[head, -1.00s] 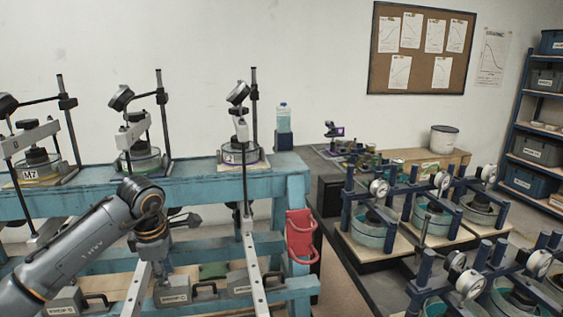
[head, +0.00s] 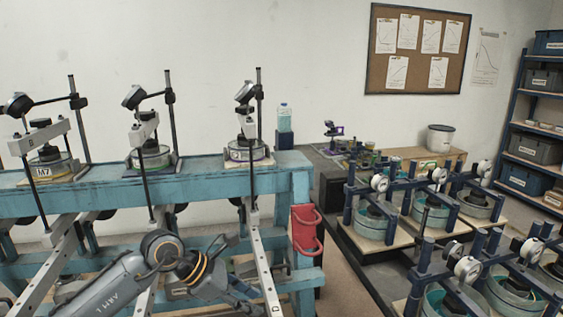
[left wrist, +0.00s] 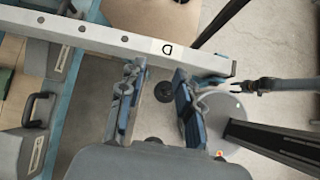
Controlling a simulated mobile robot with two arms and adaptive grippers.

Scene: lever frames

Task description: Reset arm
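Three lever frames stand on the blue bench: a left one (head: 46,152), a middle one (head: 150,152) and a right one (head: 247,148). Pale lever arms slope down toward me, among them the right lever arm (head: 262,262). My left gripper (head: 252,296) is low in front of the bench, close to that arm. In the left wrist view my left gripper (left wrist: 156,85) is open, its fingers apart with nothing between them. A pale lever arm (left wrist: 110,40) with a black letter crosses just beyond the fingertips; contact cannot be told.
The blue bench (head: 200,185) has a red basket (head: 305,228) on its right end and a bottle (head: 284,117) on top. Grey weights with handles (left wrist: 38,110) lie at the left of the wrist view. More gauge frames (head: 430,215) crowd the right table.

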